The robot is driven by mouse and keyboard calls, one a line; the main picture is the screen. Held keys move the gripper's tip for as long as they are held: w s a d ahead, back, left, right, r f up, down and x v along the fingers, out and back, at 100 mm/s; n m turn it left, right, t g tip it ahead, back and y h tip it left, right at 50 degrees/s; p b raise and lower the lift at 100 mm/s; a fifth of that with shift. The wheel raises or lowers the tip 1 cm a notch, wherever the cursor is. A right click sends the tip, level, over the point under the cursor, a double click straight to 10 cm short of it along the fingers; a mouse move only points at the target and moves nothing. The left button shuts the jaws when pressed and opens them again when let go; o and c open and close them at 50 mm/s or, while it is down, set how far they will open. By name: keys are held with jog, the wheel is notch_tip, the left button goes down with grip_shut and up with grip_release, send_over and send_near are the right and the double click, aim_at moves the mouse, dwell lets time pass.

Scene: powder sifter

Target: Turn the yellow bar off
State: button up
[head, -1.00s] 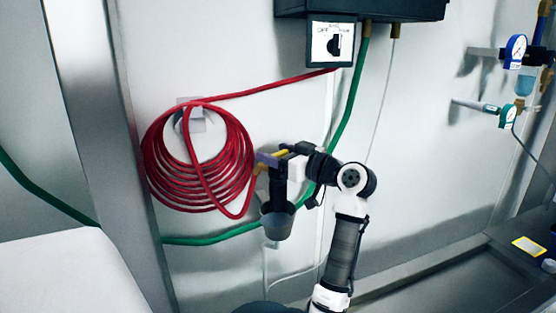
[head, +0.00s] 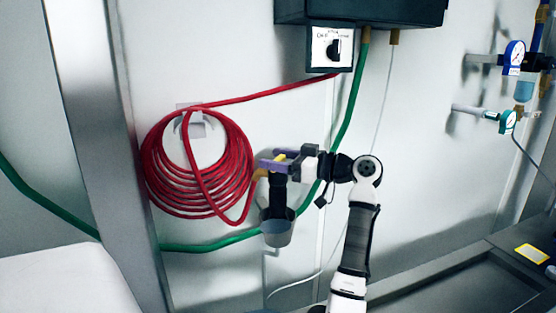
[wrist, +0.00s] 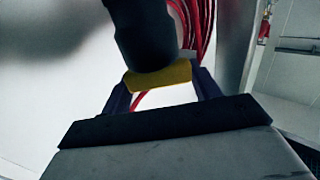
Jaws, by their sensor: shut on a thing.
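The yellow bar (head: 280,157) is a short handle on top of a dark valve body (head: 278,190) that stands in front of the wall. It also shows in the wrist view (wrist: 158,76), lying across between my two fingers, in front of the dark body. My gripper (head: 278,162) has its purple fingers on either side of the bar and is shut on it. The fingers hide part of the bar in the head view. A grey cup-like part (head: 276,232) hangs below the valve body.
A coiled red hose (head: 160,180) hangs on the wall just left of my gripper. A green hose (head: 352,100) runs behind my arm. A box with a black knob (head: 333,48) is above. Gauges (head: 514,53) are at the far right. A metal post (head: 90,120) stands left.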

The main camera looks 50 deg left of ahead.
jog(key=o, duration=1)
jog(key=shift+d, duration=0.1)
jog(key=b+v, duration=0.3)
jog(key=v, duration=1)
jog(key=shift+w+d+r+b, duration=0.1)
jog(key=shift+d+b, duration=0.2)
jog(key=shift+b, duration=0.05)
